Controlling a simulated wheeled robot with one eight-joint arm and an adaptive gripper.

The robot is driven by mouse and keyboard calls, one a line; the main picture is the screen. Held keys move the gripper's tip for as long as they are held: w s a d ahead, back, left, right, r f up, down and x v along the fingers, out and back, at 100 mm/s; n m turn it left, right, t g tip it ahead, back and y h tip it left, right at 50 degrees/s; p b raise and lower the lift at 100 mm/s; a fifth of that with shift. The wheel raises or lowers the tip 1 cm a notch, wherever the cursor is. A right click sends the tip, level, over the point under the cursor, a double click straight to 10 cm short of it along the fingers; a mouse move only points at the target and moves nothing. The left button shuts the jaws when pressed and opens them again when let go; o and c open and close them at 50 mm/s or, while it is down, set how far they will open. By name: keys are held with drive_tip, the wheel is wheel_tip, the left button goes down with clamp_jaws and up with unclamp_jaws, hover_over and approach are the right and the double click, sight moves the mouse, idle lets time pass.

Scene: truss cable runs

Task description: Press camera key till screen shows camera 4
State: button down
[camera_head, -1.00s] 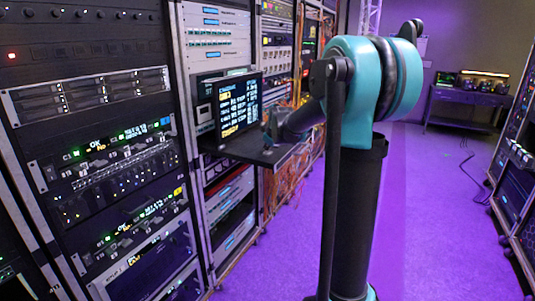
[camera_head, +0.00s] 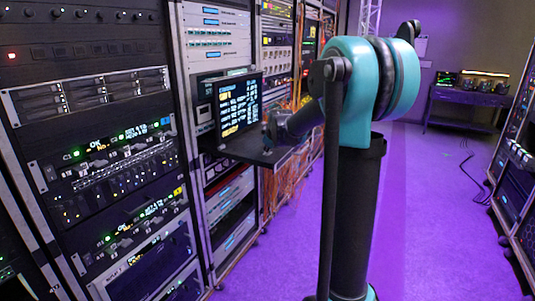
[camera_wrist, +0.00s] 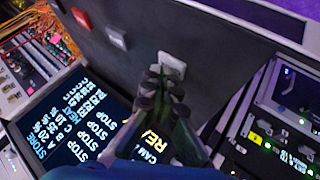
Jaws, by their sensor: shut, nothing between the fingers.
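The screen (camera_head: 238,103) stands at the back of a pull-out shelf (camera_head: 245,148) in the rack and shows rows of white and yellow text. In the head view my gripper (camera_head: 268,138) is small above the shelf.
Rack units (camera_wrist: 285,120) flank the shelf. Orange cables (camera_head: 288,170) hang beside it. Purple floor (camera_head: 440,220) is open to the right.

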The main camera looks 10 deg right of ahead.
sight(268, 154)
drive_tip(key=shift+r, duration=0.8)
drive_tip(key=shift+r, duration=0.1)
drive_tip(key=shift+r, duration=2.4)
